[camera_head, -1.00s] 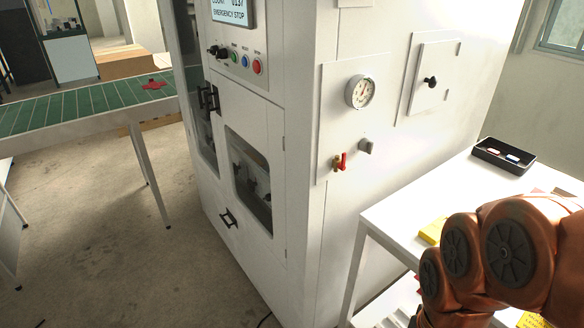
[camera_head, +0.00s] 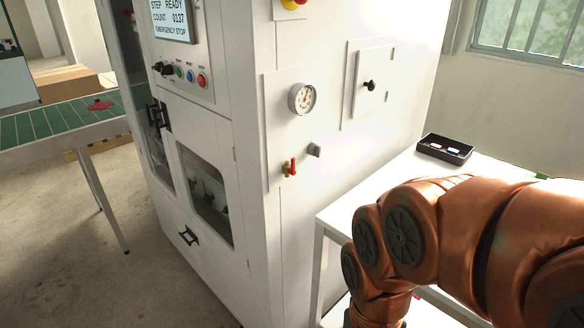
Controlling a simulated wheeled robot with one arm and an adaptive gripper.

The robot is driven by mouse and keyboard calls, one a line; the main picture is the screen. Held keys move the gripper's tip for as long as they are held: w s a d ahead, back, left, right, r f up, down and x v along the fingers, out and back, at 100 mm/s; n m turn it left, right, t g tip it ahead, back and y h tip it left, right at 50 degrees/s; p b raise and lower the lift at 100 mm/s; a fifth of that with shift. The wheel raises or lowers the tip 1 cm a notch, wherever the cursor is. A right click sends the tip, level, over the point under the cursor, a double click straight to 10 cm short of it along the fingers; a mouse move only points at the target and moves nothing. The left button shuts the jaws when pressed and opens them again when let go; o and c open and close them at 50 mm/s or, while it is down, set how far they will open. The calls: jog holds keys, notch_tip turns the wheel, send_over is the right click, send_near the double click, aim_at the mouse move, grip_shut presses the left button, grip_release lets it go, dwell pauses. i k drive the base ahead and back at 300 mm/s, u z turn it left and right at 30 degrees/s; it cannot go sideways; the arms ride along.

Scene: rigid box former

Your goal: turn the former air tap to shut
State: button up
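The air tap (camera_head: 290,168) is on the side panel of the white box former (camera_head: 300,215). It has a small brass body and a red lever that stands roughly upright. A round pressure gauge (camera_head: 302,98) is above it, and a grey knob or fitting (camera_head: 314,150) is just to its upper right. My orange arm reaches in from the lower right, and its end goes out of the picture at the bottom. My gripper is not in view. Nothing touches the tap.
A white table (camera_head: 350,198) stands right of the former, partly behind my arm, with a black tray (camera_head: 445,148) on it. A small door with a black knob (camera_head: 369,85) is above. A green conveyor (camera_head: 60,122) is at left. Open floor lies front left.

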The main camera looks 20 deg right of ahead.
aim_at(291, 170)
jog(key=z, duration=0.5)
jog(key=k, duration=1.2)
jog(key=u, duration=0.4)
jog(key=i, duration=0.8)
jog(key=u, duration=0.65)
